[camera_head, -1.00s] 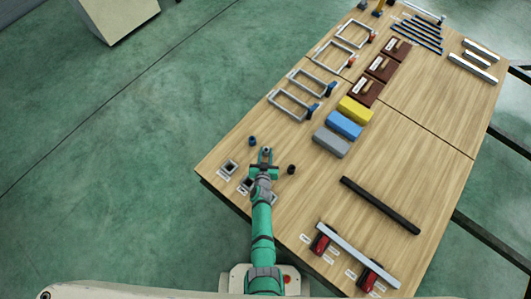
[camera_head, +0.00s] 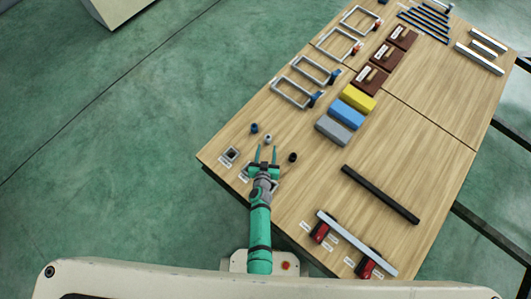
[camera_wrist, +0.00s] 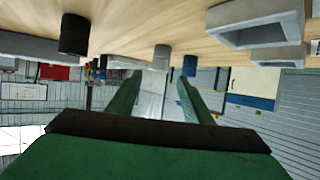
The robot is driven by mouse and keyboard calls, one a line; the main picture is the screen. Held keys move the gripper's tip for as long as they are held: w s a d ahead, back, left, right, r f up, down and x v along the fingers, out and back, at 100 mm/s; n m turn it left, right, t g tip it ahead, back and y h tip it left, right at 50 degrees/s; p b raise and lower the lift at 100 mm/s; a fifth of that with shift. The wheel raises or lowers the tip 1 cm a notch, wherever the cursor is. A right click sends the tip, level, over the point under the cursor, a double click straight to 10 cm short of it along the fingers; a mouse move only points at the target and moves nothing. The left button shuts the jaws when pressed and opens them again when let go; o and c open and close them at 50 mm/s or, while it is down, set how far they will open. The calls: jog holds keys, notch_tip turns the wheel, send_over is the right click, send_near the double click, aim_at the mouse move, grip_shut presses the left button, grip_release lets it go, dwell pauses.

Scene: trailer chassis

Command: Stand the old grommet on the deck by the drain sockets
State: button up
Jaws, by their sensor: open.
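A small grey grommet (camera_head: 268,139) stands upright on the wooden deck, just beyond my fingertips. My gripper (camera_head: 266,153) is open and empty, with its two fingers apart and pointing at the grey grommet. In the upside-down wrist view the grey grommet (camera_wrist: 161,57) shows between and beyond the fingers. A blue grommet (camera_head: 254,128) stands to its upper left and a black grommet (camera_head: 292,157) to its lower right. The square drain sockets stand near the deck's left edge; one socket (camera_head: 231,154) is clear in view, and others are partly hidden by my arm.
Grey, blue and yellow blocks (camera_head: 345,124) lie farther up the deck, with metal frames (camera_head: 292,92) beside them. A long black bar (camera_head: 380,194) lies to the right. A silver rail on red clamps (camera_head: 320,232) is near the front edge.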

jog(key=v, duration=0.5)
jog(key=shift+s+a+r, duration=0.1)
jog(key=shift+s, duration=0.15)
jog(key=w+r+v, duration=0.1)
jog(key=r+v, duration=0.1)
jog(key=v, duration=0.9)
jog(key=s+d+r+t, duration=0.1)
jog(key=s+r, duration=0.8)
jog(key=r, duration=0.5)
jog(key=s+d+r, duration=0.2)
jog(key=s+r, duration=0.7)
jog(key=r, duration=0.6)
jog(key=shift+t, duration=0.4)
